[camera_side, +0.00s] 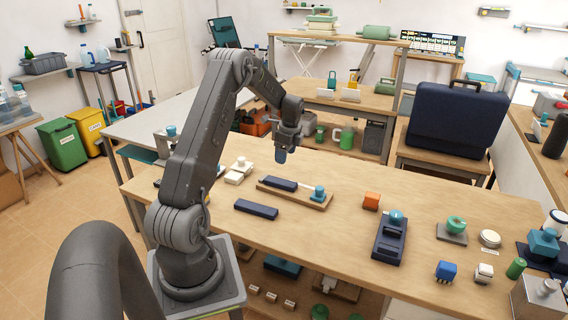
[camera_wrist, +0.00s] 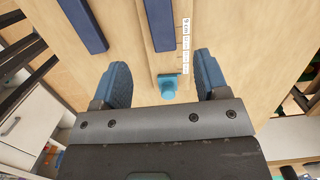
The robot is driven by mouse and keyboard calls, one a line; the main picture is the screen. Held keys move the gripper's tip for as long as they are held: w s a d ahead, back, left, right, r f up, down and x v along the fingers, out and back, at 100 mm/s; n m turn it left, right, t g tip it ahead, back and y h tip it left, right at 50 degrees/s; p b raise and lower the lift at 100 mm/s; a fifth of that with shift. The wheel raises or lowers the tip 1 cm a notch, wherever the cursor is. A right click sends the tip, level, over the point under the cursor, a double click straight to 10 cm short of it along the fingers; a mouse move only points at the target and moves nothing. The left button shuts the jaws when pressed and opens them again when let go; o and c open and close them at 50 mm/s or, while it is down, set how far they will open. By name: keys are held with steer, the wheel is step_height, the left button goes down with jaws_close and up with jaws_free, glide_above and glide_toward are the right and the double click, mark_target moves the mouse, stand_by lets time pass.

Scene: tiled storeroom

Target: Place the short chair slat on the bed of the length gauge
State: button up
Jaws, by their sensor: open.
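The length gauge (camera_side: 310,201) is a wooden bed with a teal stop (camera_side: 319,192) at its right end. A dark blue slat (camera_side: 280,183) lies lengthwise on the bed, with a gap to the stop. A second dark blue slat (camera_side: 256,209) lies on the bare table in front and looks somewhat longer. In the wrist view the gauge slat (camera_wrist: 160,22) and the other slat (camera_wrist: 83,22) run off the top edge. My gripper (camera_side: 281,155) hangs above the gauge. In the wrist view my gripper (camera_wrist: 162,66) is open, its fingers either side of the gauge, holding nothing.
White blocks (camera_side: 238,171) sit behind left. A printed scale strip (camera_wrist: 185,45) runs along the gauge. Table around the front slat is clear.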

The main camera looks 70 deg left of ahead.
steer(key=w+d+r+n+t, duration=0.1)
steer(key=d+r+n+t, duration=0.1)
steer(key=d+r, duration=0.85)
steer(key=d+r+n+t, duration=0.15)
steer(key=d+r, duration=0.55)
steer(key=d, duration=0.7)
steer(key=s+d+r+n+t, duration=0.1)
steer(key=s+d+n, duration=0.1)
steer(key=s+d, duration=0.5)
steer(key=s+d+r+n+t+h, duration=0.1)
steer(key=s+d+n+t, duration=0.1)
steer(key=s+d, duration=0.6)
steer(key=d+n, duration=0.1)
steer(key=d, duration=0.2)
steer(key=shift+d, duration=0.15)
